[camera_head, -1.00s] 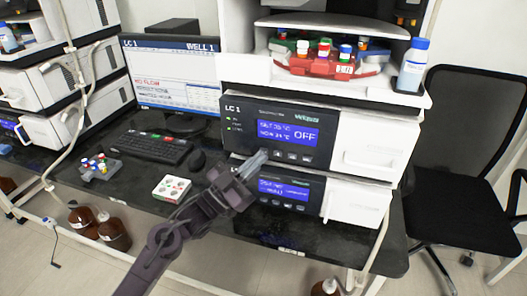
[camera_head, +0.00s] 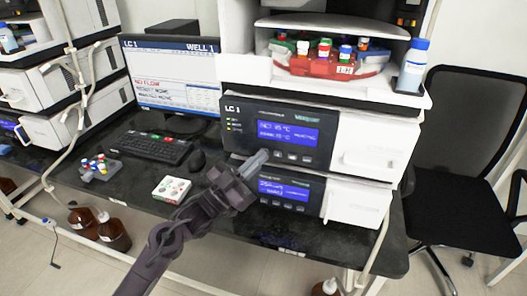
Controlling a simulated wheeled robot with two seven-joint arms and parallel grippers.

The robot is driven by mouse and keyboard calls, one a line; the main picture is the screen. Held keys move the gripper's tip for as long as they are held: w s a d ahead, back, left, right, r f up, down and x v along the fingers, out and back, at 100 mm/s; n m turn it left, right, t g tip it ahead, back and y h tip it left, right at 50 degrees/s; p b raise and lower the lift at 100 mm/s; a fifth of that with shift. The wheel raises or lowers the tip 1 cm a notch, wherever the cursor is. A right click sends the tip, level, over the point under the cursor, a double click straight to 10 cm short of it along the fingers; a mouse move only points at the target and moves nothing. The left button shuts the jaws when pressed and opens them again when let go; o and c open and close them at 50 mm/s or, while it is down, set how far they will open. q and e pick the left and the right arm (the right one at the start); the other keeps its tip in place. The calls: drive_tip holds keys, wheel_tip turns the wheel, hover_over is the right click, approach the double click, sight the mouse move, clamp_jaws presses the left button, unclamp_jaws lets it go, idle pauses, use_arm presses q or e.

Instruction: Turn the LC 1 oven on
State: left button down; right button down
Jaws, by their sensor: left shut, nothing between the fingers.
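The LC 1 oven (camera_head: 376,146) is the upper white module of the stack, with a dark front panel marked LC 1. A row of small buttons (camera_head: 292,156) lies under the display. My left gripper (camera_head: 259,157) is shut and empty, its fingertips at the left end of this button row. I cannot tell whether they touch the panel. The gripper hides the leftmost part of the row. My right gripper is not in view.
Below sits a second module (camera_head: 355,201) with its own blue display. A monitor (camera_head: 172,75) headed LC 1, a keyboard (camera_head: 150,146) and a mouse (camera_head: 196,160) are at left. A white box (camera_head: 171,189) lies on the dark bench. A bottle (camera_head: 412,66) stands on top.

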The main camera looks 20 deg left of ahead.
use_arm(q)
drive_tip(key=shift+s, duration=0.7)
drive_tip(key=shift+p, duration=0.3)
drive_tip(key=s+p, duration=0.2)
drive_tip(key=s, duration=0.3)
drive_tip(key=shift+a, duration=0.15)
